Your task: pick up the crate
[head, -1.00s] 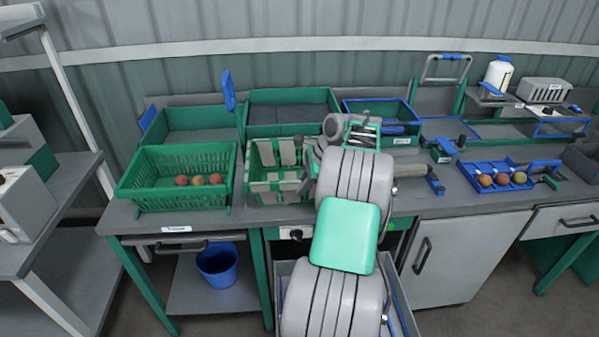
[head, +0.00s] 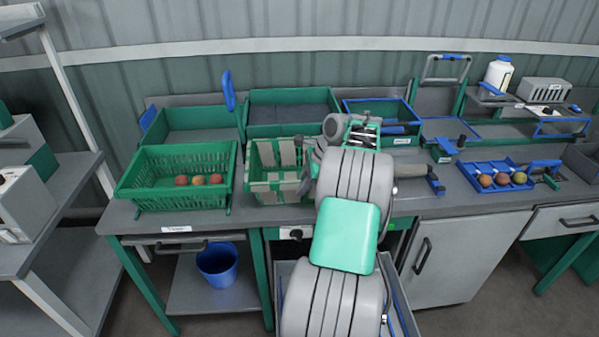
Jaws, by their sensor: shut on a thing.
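A small green crate with pale slatted panels (head: 262,188) stands upright on the worktop, left of my arm. My gripper (head: 308,168) is at the crate's right side, low beside its wall, and is shut on it. My wrist and arm hide part of the gripper and the crate's right edge, so the exact grip on the wall cannot be made out. I see no clear gap between the crate and the worktop.
A larger green basket (head: 150,190) with three tomatoes (head: 198,180) stands close on the left. Green bins (head: 192,145) stand right behind. A blue tray (head: 467,170) with tomatoes is to the right. A blue bucket (head: 218,264) is below.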

